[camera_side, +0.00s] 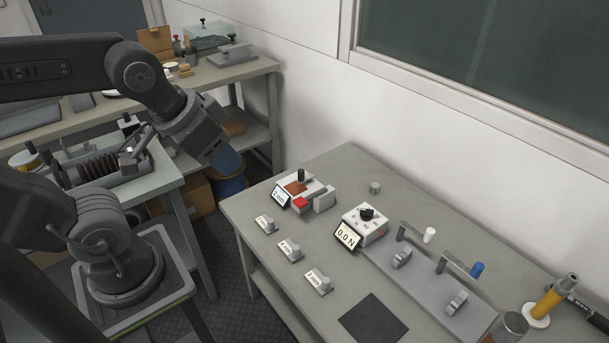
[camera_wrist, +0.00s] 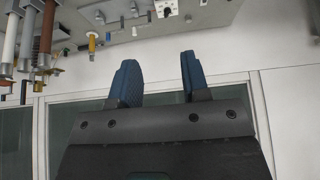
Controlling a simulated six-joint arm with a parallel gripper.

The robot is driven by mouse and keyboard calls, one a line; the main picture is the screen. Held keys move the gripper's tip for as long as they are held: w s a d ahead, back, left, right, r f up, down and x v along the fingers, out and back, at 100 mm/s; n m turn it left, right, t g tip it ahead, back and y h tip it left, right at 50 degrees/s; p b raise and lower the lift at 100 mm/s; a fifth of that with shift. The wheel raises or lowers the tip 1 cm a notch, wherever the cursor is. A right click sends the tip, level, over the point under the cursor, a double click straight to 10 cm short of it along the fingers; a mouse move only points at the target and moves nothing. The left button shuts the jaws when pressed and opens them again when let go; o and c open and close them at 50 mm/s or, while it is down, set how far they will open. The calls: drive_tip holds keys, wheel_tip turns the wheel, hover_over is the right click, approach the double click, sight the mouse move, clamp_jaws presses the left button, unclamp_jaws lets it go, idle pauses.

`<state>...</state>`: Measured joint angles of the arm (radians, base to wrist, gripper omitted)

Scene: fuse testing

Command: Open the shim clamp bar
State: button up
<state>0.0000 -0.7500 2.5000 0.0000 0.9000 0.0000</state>
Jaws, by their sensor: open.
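My gripper (camera_side: 228,163) has blue fingertips and hangs in the air left of the grey work table, apart from everything on it. In the wrist view my gripper (camera_wrist: 160,76) has its two fingers spread with nothing between them. A small white device (camera_side: 311,186) with a black knob, a red button, a brown pad and a display stands at the table's far left. A short grey bar (camera_side: 325,198) stands at its right side; I cannot tell for sure if this is the shim clamp bar, or whether it is open.
Several small labelled blocks (camera_side: 289,249) lie along the table's front left. A white dial box (camera_side: 365,225) with a display reading 0.0 N stands mid-table. Right of it are levers with white (camera_side: 429,235) and blue (camera_side: 477,269) knobs. A dark mat (camera_side: 373,318) lies in front.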

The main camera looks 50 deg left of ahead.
idle(0.4)
drive_tip(key=shift+o, duration=0.6)
drive_tip(key=shift+w+a+r, duration=0.1)
drive_tip(key=shift+w+a, duration=0.05)
drive_tip(key=shift+w, duration=0.2)
drive_tip(key=n+g+y, duration=0.2)
drive_tip(key=n+y, duration=0.1)
drive_tip(key=n, duration=0.6)
hover_over(301, 171)
drive_tip(key=s+d, duration=0.3)
wheel_tip(301, 171, down, 25)
drive_tip(key=x, duration=0.9)
drive_tip(key=s+x, duration=0.1)
drive_tip(key=x, duration=0.3)
drive_tip(key=shift+w+f, duration=0.15)
drive_tip(key=shift+f, duration=0.35)
